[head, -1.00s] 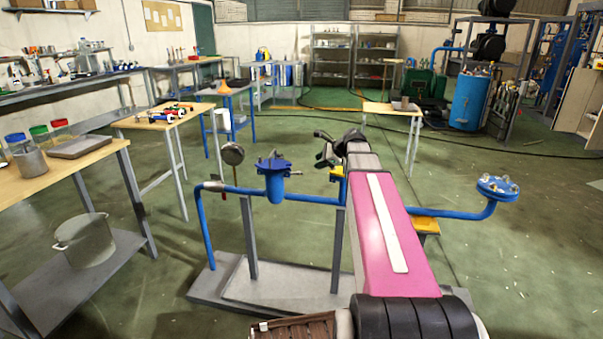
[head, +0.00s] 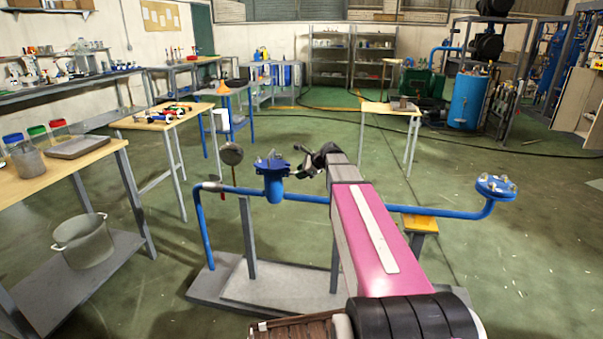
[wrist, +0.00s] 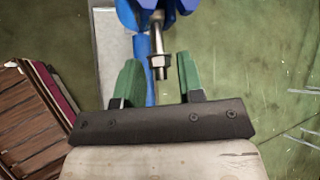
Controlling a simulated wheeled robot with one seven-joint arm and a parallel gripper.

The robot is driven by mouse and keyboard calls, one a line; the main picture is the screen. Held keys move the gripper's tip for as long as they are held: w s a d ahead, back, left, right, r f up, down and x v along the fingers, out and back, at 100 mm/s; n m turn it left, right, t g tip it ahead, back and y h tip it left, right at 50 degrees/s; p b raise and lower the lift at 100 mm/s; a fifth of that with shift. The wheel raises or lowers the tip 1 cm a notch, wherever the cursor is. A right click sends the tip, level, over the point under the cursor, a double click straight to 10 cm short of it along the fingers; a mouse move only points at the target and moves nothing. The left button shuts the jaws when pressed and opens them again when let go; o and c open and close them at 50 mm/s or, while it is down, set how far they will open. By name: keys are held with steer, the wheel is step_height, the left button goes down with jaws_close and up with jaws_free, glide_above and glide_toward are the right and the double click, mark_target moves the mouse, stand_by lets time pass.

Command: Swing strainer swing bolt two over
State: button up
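The blue strainer (head: 274,184) stands on the blue pipe left of my arm, with its bolted lid on top. In the wrist view, part of the blue strainer (wrist: 183,6) shows at the top edge. A metal swing bolt (wrist: 157,48) with a nut hangs out from it towards me. My gripper (wrist: 158,72) is open, with its green fingers on either side of the bolt's nut end and gaps on both sides. In the head view, my gripper (head: 302,161) is just right of the strainer. I cannot tell which numbered bolt this is.
The blue pipe (head: 450,213) runs under my arm to a flange (head: 496,186) at the right. A round gauge (head: 231,154) stands left of the strainer. A wooden bench (head: 60,165) with jars is at the left. Open green floor lies right and behind.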

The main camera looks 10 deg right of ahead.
jaws_close()
steer(key=h, duration=0.1)
steer(key=r+g+h, duration=0.1)
steer(key=a+r+h, duration=0.1)
steer(key=shift+w+n, duration=0.25)
steer(key=shift+n, duration=0.05)
steer(key=shift+w+a+r+g+h, duration=0.1)
steer(key=shift+a+r+g+h, duration=0.2)
steer(key=shift+h, duration=0.3)
steer(key=shift+w+a+r+g+h, duration=0.15)
steer(key=shift+g+h, duration=0.2)
steer(key=shift+h, duration=0.25)
steer(key=shift+a+r+g+h, duration=0.25)
steer(key=shift+g+h, duration=0.1)
steer(key=shift+h, duration=0.25)
